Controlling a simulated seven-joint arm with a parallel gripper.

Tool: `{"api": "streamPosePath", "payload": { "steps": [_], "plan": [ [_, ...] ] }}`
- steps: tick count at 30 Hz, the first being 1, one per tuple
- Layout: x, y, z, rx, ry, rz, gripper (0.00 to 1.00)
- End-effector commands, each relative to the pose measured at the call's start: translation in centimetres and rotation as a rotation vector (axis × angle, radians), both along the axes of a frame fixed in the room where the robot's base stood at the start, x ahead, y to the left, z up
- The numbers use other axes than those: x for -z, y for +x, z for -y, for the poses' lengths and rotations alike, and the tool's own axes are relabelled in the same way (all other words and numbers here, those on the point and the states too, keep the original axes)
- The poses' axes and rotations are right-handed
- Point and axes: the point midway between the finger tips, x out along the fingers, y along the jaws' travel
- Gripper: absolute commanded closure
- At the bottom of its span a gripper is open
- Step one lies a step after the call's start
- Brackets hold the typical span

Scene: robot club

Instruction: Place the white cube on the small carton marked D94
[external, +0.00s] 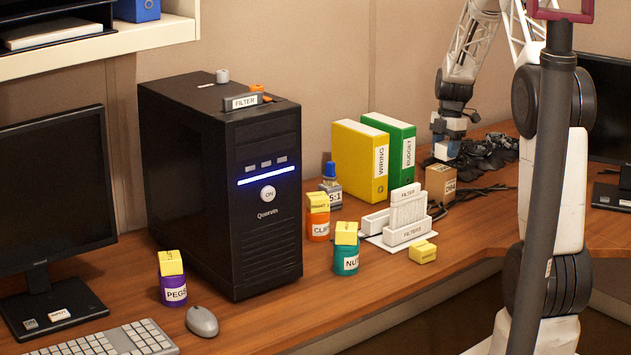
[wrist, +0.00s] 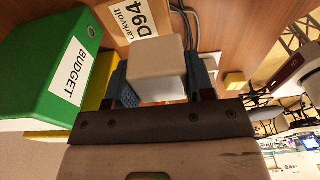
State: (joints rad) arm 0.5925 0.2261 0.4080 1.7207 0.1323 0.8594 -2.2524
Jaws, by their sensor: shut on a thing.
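The small carton marked D94 (external: 439,182) is a brown box on the desk, right of the green binder. Its labelled face shows in the wrist view (wrist: 119,20), partly hidden behind the cube. The white cube (wrist: 157,62) is between the blue fingers of my gripper (wrist: 161,80), which is shut on it. In the external view my gripper (external: 453,127) hangs above the carton with the cube (external: 456,124) small between its fingers. The cube is apart from the carton, with a visible gap below it.
A green binder (external: 399,147) and a yellow binder (external: 358,160) stand just left of the carton. Black cables (external: 478,150) lie behind and right of it. A white filter holder (external: 403,215) and a yellow block (external: 423,252) are in front.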

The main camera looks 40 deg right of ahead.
Motion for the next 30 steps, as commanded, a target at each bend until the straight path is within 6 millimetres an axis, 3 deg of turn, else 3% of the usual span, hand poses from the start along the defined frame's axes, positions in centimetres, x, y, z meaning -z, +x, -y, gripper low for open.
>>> {"api": "streamPosePath", "payload": {
  "steps": [9, 21, 30],
  "plan": [
    [0.2, 2.2, 1.4, 0.000, -0.001, 0.001, 0.76],
    [0.3, 2.3, 1.5, 0.000, 0.000, 0.000, 0.76],
    [2.9, 2.3, 1.4, 0.001, 0.001, -0.001, 0.76]
  ]
}}
